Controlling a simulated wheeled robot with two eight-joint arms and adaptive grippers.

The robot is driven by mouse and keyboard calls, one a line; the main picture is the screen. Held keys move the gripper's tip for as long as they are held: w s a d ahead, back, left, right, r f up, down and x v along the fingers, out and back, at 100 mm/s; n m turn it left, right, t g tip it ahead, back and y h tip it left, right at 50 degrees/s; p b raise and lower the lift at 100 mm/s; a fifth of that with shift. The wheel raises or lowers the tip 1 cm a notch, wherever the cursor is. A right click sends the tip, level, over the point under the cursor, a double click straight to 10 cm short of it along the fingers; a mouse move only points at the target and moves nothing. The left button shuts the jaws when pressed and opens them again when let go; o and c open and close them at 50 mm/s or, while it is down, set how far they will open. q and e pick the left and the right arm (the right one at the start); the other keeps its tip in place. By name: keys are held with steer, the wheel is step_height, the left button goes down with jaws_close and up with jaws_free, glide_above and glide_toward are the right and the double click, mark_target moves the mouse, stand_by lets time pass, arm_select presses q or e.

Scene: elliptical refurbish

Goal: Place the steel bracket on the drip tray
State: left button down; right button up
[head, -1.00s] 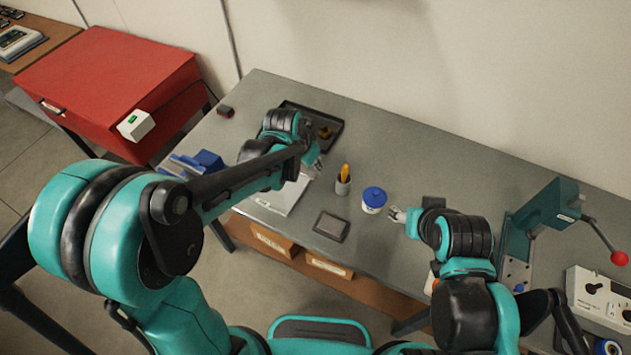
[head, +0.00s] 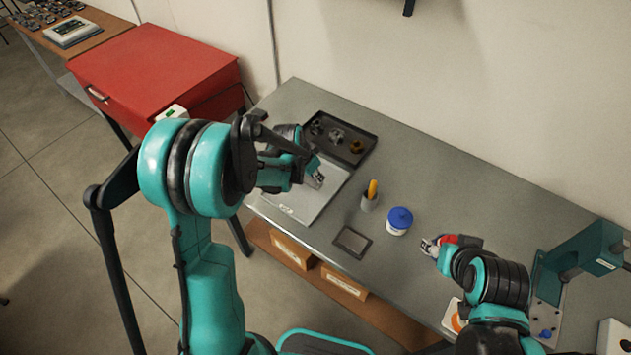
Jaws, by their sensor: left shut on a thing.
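My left gripper (head: 316,179) is shut, low over the back right part of a flat light-grey tray (head: 297,205), which looks like the drip tray. A small grey piece at its fingertips seems to be the steel bracket; its shape is mostly hidden, and I cannot tell whether it touches the tray. Behind it is a dark shallow tray (head: 372,140) with several small metal parts, one of them a brass-coloured part (head: 357,147). My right gripper (head: 431,246) is above the bench at the right, away from both trays; its finger opening is too small to judge.
A cup (head: 369,202) with a yellow item, a blue-lidded jar (head: 398,221) and a small dark pad (head: 352,241) stand right of the light tray. A green press (head: 585,250) is at far right. A red cabinet (head: 155,75) stands left.

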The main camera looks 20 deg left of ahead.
mark_target(315, 180)
arm_select(q)
step_height(315, 180, down, 3)
steer(key=shift+f+b, duration=0.1)
steer(key=shift+b, duration=0.2)
steer(key=c, duration=1.8)
jaws_free()
steer(key=shift+f, duration=0.1)
steer(key=shift+c, duration=0.2)
steer(key=o, duration=0.4)
steer(key=shift+r, duration=0.2)
